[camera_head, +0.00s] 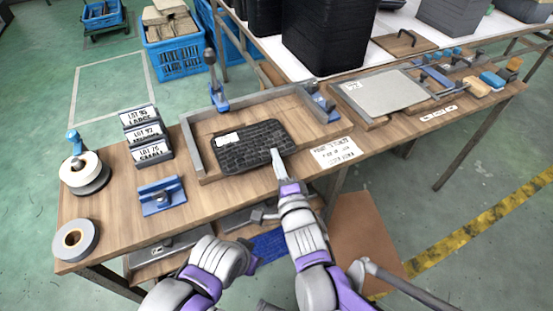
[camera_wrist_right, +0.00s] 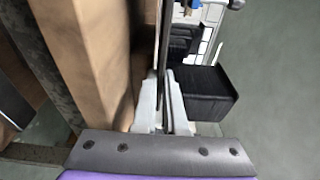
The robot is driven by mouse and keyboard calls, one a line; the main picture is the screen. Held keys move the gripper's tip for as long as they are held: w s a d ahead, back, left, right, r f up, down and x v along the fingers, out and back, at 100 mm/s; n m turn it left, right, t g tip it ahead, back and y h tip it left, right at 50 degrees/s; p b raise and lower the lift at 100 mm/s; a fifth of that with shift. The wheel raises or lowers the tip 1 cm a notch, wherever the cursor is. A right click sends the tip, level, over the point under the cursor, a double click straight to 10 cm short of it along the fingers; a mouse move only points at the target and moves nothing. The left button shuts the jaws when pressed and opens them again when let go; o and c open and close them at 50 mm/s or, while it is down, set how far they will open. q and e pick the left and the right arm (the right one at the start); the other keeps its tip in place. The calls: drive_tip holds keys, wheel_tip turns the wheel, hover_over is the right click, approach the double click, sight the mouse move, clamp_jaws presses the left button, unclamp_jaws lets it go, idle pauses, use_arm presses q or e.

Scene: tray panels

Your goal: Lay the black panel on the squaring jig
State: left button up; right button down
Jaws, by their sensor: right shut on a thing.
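The black panel (camera_head: 262,134), dark and ribbed with a white label, is over the squaring jig in the head view. The squaring jig (camera_head: 191,147) is a wooden board with grey raised fences and blue clamps. My right gripper (camera_head: 279,166) is shut on the panel's near right edge. In the right wrist view the panel (camera_wrist_right: 163,50) shows edge-on as a thin dark strip between the fingers of the right gripper (camera_wrist_right: 164,110). I cannot tell whether the panel touches the jig board. My left arm shows at the bottom, but its gripper does not.
Label holders (camera_head: 147,135), tape rolls (camera_head: 74,238) and a blue-based fixture (camera_head: 161,195) stand left of the jig. A grey panel (camera_head: 385,92) lies on a board to the right, beside brushes and tools. A paper sign (camera_head: 337,152) lies near the front edge.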

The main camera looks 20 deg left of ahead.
drive_tip(key=shift+f+b, duration=0.3)
drive_tip(key=shift+f, duration=0.05)
idle(0.5)
drive_tip(key=c, duration=0.9)
unclamp_jaws()
drive_tip(key=v, duration=1.1)
drive_tip(key=shift+w, duration=0.1)
